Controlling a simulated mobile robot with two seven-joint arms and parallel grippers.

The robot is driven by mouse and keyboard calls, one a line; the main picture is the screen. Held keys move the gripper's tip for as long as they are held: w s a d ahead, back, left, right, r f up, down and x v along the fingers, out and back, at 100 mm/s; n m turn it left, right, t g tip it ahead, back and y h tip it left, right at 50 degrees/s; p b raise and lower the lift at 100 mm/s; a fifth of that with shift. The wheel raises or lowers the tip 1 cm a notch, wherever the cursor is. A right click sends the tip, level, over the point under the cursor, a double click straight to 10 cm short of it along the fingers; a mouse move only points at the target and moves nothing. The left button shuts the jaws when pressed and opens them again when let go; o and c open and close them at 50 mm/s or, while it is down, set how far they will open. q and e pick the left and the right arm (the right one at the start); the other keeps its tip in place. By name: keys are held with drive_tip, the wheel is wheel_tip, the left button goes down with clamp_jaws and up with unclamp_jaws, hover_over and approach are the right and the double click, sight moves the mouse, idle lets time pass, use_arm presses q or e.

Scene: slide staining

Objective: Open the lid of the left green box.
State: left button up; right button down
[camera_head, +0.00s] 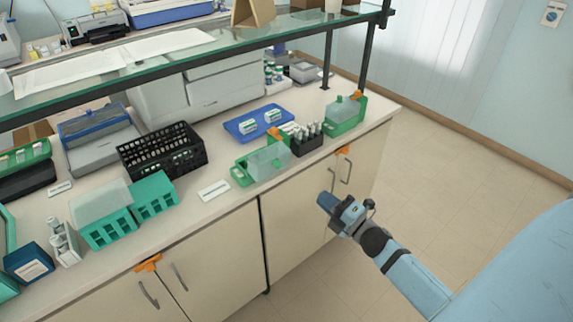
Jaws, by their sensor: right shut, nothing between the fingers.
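Two green boxes with clear upper parts stand along the front of the counter. The left green box (243,174) is near the middle of the counter, with a clear lid (268,160) and an orange piece at its back. I cannot tell for sure whether this lid is fully down. The other green box (343,126) is at the right end of the counter. My right gripper (326,202) is shut and empty. It appears in front of the cabinet doors, below and to the right of the left green box, apart from it. My left gripper is not in view.
A dark rack of vials (303,143) stands between the green boxes. A blue tray (237,131) lies behind. A black basket (140,161) and teal racks (157,207) stand to the left. A glass shelf (193,45) overhangs the counter. The floor at right is clear.

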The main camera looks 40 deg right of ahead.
drive_tip(key=p, duration=0.3)
approach(281, 167)
drive_tip(key=shift+n, duration=0.4)
drive_tip(key=x, duration=0.6)
drive_tip(key=shift+a+r, duration=0.1)
drive_tip(key=shift+r, duration=0.1)
drive_tip(key=shift+w+a, duration=0.15)
drive_tip(key=shift+w, duration=0.6)
drive_tip(key=shift+r, duration=0.1)
